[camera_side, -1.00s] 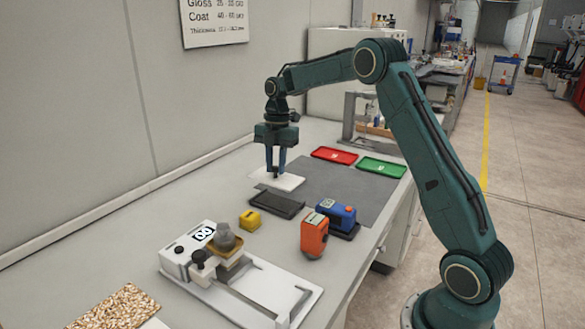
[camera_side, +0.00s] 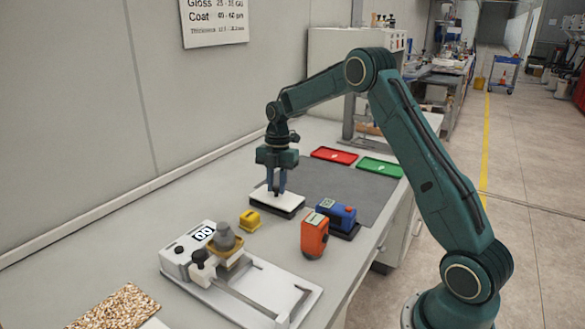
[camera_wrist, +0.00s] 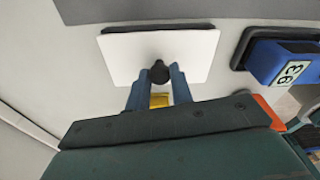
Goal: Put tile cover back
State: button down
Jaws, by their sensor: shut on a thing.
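My gripper (camera_side: 276,192) is shut on the small black knob (camera_wrist: 159,72) of a white square plate, the tile cover (camera_side: 289,201). The cover (camera_wrist: 185,52) lies flat over a dark, low tray (camera_side: 287,212) on the bench. The tray's dark edge shows along the front in the side view and along the far side (camera_wrist: 160,28) in the wrist view. I cannot tell whether the cover rests on the tray or hangs just above it. What the tray holds is hidden under the cover.
A yellow block (camera_side: 250,220) is close in front of the tray. An orange device (camera_side: 314,236) and a blue device (camera_side: 338,213) stand to its right. A white coater (camera_side: 240,270) is nearer. Red (camera_side: 334,155) and green (camera_side: 381,167) trays lie behind on the grey mat (camera_side: 325,184).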

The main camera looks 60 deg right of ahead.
jog(key=shift+f, duration=0.4)
jog(key=c, duration=1.2)
grip_release()
jog(key=shift+c, duration=0.2)
jog(key=shift+r, duration=0.1)
notch_tip(320, 180, up, 12)
jog(key=d, duration=0.1)
jog(key=shift+w+d+r, duration=0.15)
jog(key=shift+d+r, duration=0.1)
jog(key=shift+a+r, duration=0.1)
